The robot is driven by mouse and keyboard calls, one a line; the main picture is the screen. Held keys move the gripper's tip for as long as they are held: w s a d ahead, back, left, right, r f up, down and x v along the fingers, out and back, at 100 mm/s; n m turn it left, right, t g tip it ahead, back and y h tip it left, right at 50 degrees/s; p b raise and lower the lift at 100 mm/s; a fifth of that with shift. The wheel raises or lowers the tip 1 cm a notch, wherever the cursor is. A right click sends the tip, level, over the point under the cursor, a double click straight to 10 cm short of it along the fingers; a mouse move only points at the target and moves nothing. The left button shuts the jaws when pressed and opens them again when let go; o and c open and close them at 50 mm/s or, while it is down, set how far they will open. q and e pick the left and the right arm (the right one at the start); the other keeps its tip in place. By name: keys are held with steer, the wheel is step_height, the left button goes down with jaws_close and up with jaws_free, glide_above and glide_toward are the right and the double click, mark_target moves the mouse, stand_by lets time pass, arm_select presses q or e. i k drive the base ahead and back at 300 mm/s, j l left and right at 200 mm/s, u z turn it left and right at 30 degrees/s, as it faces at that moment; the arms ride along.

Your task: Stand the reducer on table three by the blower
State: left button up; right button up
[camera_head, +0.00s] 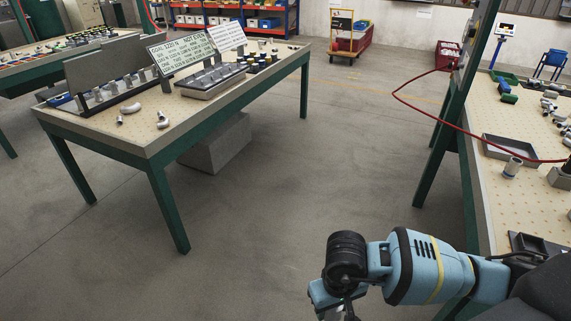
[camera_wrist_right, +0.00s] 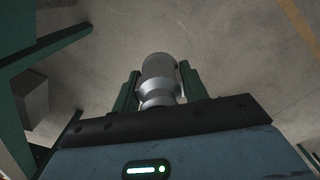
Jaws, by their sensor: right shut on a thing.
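The reducer (camera_wrist_right: 159,70), a grey metal piece with a wide cylindrical end and a narrower neck, shows in the right wrist view. My right gripper (camera_wrist_right: 160,82) is shut on it, with a green finger on either side of its neck. In the head view my right gripper (camera_head: 338,312) is at the bottom edge, over the floor left of the right-hand table (camera_head: 482,205); the reducer cannot be made out there. I cannot tell which table is table three, and no blower is clearly identifiable. My left gripper is not in view.
The left table (camera_head: 150,146) carries signs (camera_head: 181,52), racks and several metal fittings. A concrete block (camera_head: 217,145) stands under it. A red hose (camera_head: 440,118) loops over the right table, which holds a grey tray (camera_head: 510,147) and a standing fitting (camera_head: 512,167). The floor between is clear.

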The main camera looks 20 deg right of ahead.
mark_target(520, 215)
steer(key=i+l+z, duration=0.1)
steer(key=i+z, duration=1.1)
steer(key=i+j+z, duration=0.25)
steer(key=i+z, duration=0.15)
steer(key=i, duration=0.15)
steer(key=i+z, duration=0.3)
steer(key=z, duration=0.15)
steer(key=i+j+z, duration=0.2)
steer(key=z, duration=0.3)
steer(key=i+j+z, duration=0.25)
steer(key=z, duration=0.2)
steer(key=i+j+z, duration=0.2)
steer(key=j+z, duration=0.15)
steer(key=z, duration=0.15)
steer(key=i+j+z, duration=0.2)
steer(key=z, duration=0.15)
steer(key=i+j+z, duration=0.15)
steer(key=j+z, duration=0.2)
steer(key=j, duration=0.15)
steer(key=i+j+z, duration=0.15)
steer(key=j+z, duration=0.2)
